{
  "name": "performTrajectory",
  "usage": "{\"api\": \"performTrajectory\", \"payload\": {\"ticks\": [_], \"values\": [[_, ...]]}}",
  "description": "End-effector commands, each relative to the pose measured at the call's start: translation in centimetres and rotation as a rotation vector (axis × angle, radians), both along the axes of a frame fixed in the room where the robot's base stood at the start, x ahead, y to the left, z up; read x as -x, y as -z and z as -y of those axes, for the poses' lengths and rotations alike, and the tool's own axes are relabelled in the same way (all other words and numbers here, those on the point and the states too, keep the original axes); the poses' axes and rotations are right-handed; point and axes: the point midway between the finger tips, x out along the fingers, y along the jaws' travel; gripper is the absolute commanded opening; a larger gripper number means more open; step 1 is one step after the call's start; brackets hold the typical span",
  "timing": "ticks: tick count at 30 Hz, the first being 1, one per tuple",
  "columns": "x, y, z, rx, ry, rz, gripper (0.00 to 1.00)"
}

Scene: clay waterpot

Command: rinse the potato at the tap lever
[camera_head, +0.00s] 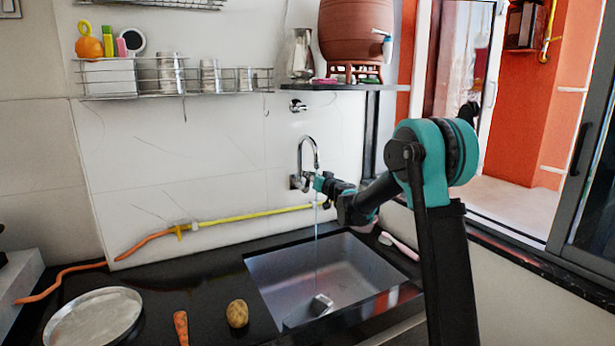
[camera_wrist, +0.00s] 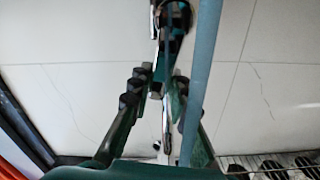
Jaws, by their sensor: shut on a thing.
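The brown potato (camera_head: 237,313) lies on the black counter, left of the sink. The chrome tap (camera_head: 308,155) is on the wall above the sink. A thin stream of water (camera_head: 316,245) falls from its spout into the sink (camera_head: 285,282). My gripper (camera_head: 321,184) is at the tap's lever, beside its base, and is shut on the lever; the lever is mostly hidden by the fingers. In the wrist view my gripper (camera_wrist: 164,85) shows its fingers close around the chrome tap part.
A carrot (camera_head: 181,327) lies left of the potato, and a round metal plate (camera_head: 94,319) further left. A small metal cup-like item (camera_head: 321,304) is in the sink. A yellow and orange hose (camera_head: 235,217) runs along the wall. A clay waterpot (camera_head: 355,32) stands on the shelf above.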

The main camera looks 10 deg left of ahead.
Motion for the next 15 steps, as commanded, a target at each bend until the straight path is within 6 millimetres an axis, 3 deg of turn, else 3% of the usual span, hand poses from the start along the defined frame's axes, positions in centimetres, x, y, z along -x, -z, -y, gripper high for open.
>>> {"api": "performTrajectory", "payload": {"ticks": [13, 14, 15], "values": [[-0.26, 0.14, 0.40, -0.067, 0.001, -0.046, 0.00], [-0.26, 0.14, 0.40, -0.067, 0.001, -0.046, 0.19], [-0.26, 0.13, 0.41, -0.067, 0.001, -0.046, 0.24]]}}
